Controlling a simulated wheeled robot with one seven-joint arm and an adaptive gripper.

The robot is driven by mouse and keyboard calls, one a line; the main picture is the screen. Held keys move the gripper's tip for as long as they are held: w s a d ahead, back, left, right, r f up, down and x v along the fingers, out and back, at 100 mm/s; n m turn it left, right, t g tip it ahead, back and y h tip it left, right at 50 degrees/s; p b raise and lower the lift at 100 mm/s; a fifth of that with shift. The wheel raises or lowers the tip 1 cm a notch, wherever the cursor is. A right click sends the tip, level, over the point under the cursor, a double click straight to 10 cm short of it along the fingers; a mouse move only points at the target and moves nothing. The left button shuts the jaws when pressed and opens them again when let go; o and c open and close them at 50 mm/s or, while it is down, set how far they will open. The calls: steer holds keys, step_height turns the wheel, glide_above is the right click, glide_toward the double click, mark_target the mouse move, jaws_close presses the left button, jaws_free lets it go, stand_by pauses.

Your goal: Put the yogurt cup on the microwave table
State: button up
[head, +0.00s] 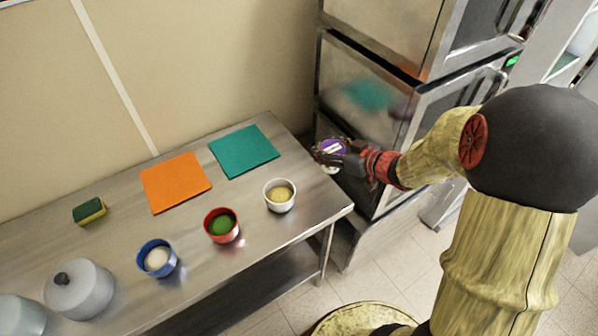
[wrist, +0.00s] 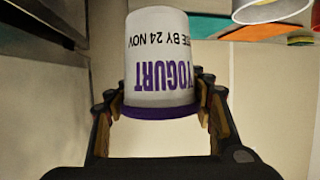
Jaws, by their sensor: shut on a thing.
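The yogurt cup (wrist: 158,55) is white with purple lettering and a purple lid. In the wrist view it fills the space between the fingers of my gripper (wrist: 160,108), which is shut on it near the lid; its lettering appears upside down there. In the head view the purple lid of the cup (head: 333,147) shows facing up, partly covered by my gripper (head: 331,158). Both appear just past the right edge of a steel table (head: 255,245), in front of the oven stack. No microwave is visible, so I cannot tell whether this is the microwave table.
The steel table holds an orange mat (head: 175,183), a teal mat (head: 244,151), a white bowl (head: 280,197), a red bowl (head: 221,226), a blue bowl (head: 157,259), a sponge (head: 89,211) and a lidded pot (head: 79,290). Steel ovens (head: 365,90) stand close on the right.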

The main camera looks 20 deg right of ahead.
steer(key=a+f+b, duration=0.1)
steer(key=a+f, duration=0.1)
steer(key=w+a+f+b, duration=0.1)
steer(key=a+f, duration=0.1)
steer(key=a+f+b, duration=0.1)
steer(key=a+f, duration=0.1)
steer(key=shift+w+f, duration=0.15)
steer(key=shift+w, duration=0.15)
steer(key=shift+a+f+b, duration=0.1)
steer(key=shift+f+b, duration=0.95)
steer(key=shift+f, duration=0.6)
steer(key=shift+f, duration=0.2)
steer(key=o, duration=1.2)
